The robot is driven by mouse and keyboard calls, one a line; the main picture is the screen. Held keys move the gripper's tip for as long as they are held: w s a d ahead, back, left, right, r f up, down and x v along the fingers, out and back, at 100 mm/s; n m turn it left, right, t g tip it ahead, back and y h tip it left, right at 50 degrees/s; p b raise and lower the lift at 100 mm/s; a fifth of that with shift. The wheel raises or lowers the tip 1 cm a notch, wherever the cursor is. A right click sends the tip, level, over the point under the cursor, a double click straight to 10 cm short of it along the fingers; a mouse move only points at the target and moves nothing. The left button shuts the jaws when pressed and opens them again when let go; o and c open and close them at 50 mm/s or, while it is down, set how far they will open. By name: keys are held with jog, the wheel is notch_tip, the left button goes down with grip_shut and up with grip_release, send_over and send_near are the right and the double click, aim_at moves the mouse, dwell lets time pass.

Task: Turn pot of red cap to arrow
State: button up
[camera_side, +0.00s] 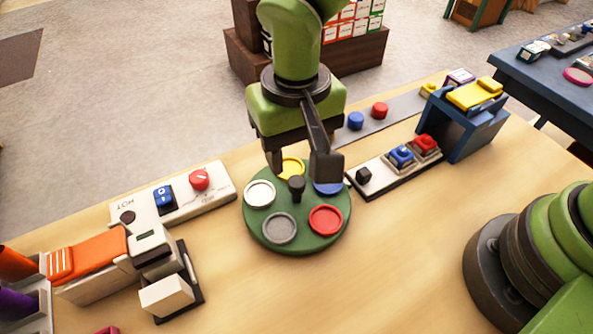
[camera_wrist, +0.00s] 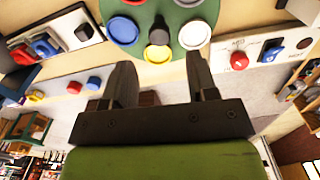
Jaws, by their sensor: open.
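My gripper (camera_side: 299,170) is open and empty above the back of a round green turntable (camera_side: 263,236). Its fingers (camera_wrist: 160,65) show on either side of the yellow disc in the wrist view. A round red knob (camera_side: 199,179) with a light pointer mark sits on the white panel (camera_side: 221,185) left of the turntable. Printed marks lie around it, too small to read surely. This knob (camera_wrist: 238,61) is also right of my gripper in the wrist view, apart from the fingers. The turntable also carries a red disc (camera_side: 325,220). I cannot make out an arrow clearly.
A black peg (camera_side: 296,186) stands at the turntable's centre among several coloured discs. A blue rocker switch (camera_side: 164,196) is beside the red knob. Blue (camera_side: 356,121) and red (camera_side: 379,110) round caps sit on a grey strip behind.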

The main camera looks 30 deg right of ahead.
aim_at(297, 181)
notch_tip(297, 181, down, 6)
jog(key=shift+r, duration=0.15)
grip_shut()
